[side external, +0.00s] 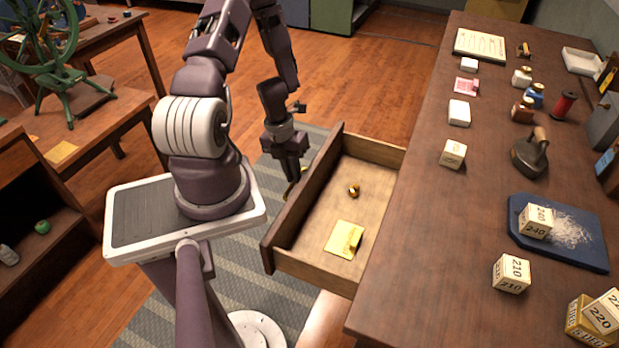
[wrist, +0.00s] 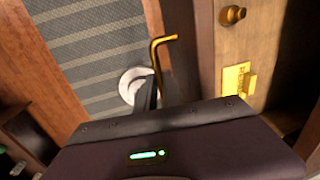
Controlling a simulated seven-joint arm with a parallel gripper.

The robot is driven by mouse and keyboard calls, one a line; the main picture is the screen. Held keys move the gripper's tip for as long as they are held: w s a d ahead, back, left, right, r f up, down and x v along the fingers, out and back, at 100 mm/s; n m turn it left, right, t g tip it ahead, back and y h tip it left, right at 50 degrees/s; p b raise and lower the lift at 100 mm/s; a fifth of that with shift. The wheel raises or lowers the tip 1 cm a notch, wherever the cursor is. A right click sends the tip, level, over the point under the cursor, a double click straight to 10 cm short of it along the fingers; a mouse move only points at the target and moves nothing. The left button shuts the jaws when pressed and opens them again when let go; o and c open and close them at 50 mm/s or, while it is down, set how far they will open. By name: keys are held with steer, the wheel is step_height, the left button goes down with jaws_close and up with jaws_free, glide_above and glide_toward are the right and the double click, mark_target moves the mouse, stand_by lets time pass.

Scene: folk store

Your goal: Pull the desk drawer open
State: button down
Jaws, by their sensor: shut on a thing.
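The desk drawer (side external: 312,200) stands pulled far out from the dark wooden desk (side external: 405,270), and its inside shows. A small brass knob-like thing (side external: 354,190) and a yellow card or packet (side external: 345,239) lie inside it. My gripper (side external: 291,176) is low at the outer face of the drawer front, shut on the brass drawer handle (side external: 294,187). In the wrist view the handle (wrist: 159,55) shows as a bent brass bar at my dark finger (wrist: 147,95). The exact contact is mostly hidden.
The desk top holds white blocks, numbered boxes (side external: 511,273), a flat iron (side external: 530,154) and a blue tray (side external: 600,258). A striped rug (side external: 285,295) lies on the floor below. A green spinning wheel (side external: 62,75) stands on a table at the left.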

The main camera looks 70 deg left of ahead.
steer(key=shift+s+a, duration=0.5)
steer(key=shift+s, duration=0.05)
steer(key=c, duration=1.5)
jaws_free()
steer(key=shift+s+r, duration=1.05)
steer(key=shift+r, duration=2.35)
step_height(320, 180, down, 7)
steer(key=w, duration=0.1)
steer(key=shift+w+d, duration=0.15)
steer(key=shift+d, duration=0.3)
